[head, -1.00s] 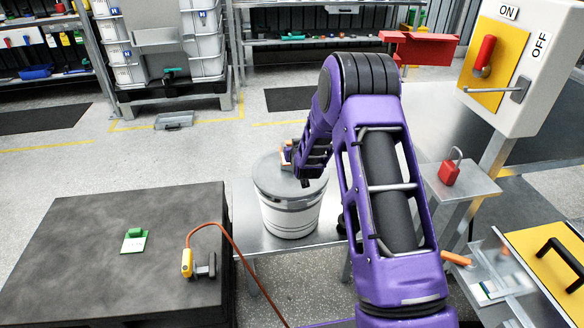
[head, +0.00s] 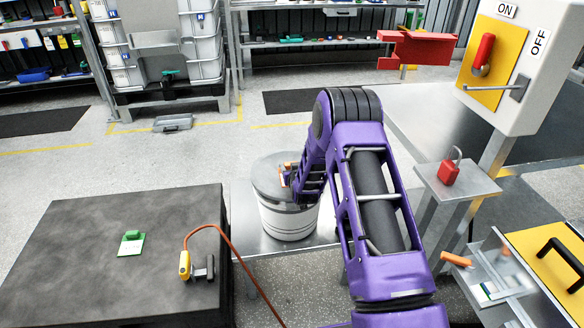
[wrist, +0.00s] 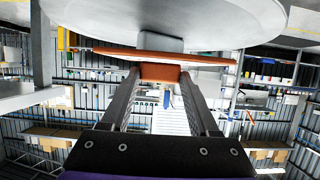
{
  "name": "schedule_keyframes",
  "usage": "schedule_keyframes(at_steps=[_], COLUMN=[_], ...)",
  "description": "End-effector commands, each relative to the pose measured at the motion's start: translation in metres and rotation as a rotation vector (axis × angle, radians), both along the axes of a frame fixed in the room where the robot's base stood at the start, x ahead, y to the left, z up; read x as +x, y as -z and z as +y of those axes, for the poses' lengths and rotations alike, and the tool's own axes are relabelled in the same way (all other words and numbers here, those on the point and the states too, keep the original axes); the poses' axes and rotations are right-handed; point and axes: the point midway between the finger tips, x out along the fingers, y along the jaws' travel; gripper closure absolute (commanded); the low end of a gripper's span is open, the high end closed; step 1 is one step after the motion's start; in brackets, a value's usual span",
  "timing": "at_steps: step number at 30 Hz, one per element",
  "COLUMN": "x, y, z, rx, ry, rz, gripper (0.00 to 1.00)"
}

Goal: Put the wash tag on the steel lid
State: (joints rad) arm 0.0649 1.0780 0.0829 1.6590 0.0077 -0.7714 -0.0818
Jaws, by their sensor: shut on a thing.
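The steel lid (head: 268,178) is a grey disc on top of a pale drum at the middle of the head view. It fills the top of the wrist view (wrist: 110,18). My gripper (head: 287,176) is over the lid, partly hidden by my arm. In the wrist view my gripper (wrist: 165,77) is shut on the orange block of the wash tag (wrist: 161,72). A grey block (wrist: 158,44) shows between plate and lid. I cannot tell whether the tag touches anything there.
A dark table (head: 90,275) at left bears a green-and-white tag (head: 131,243) and a yellow device (head: 185,265) with an orange cord. A red padlock (head: 448,173) stands on a small stand at right, below a switch box (head: 528,70).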

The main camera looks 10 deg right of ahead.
Motion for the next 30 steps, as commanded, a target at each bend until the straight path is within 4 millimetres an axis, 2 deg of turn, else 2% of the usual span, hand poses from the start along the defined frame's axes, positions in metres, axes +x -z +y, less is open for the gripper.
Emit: schedule_keyframes(at_steps=[4,5,9,17,22,26,30], x=[0.000,0.000,0.000,0.000,-0.001,-0.020,-0.047], y=[0.005,0.004,0.004,0.004,-0.006,-0.014,-0.025], z=[0.000,0.000,0.000,0.000,0.000,0.000,0.000], rx=[-0.001,-0.001,0.000,0.000,0.000,-0.001,-0.001], ry=[0.000,0.000,0.000,0.000,0.000,0.000,0.000], rz=[0.000,0.000,0.000,0.000,-0.001,0.001,0.001], gripper=[0.94,0.33,0.09,0.09,0.09,0.09,0.09])
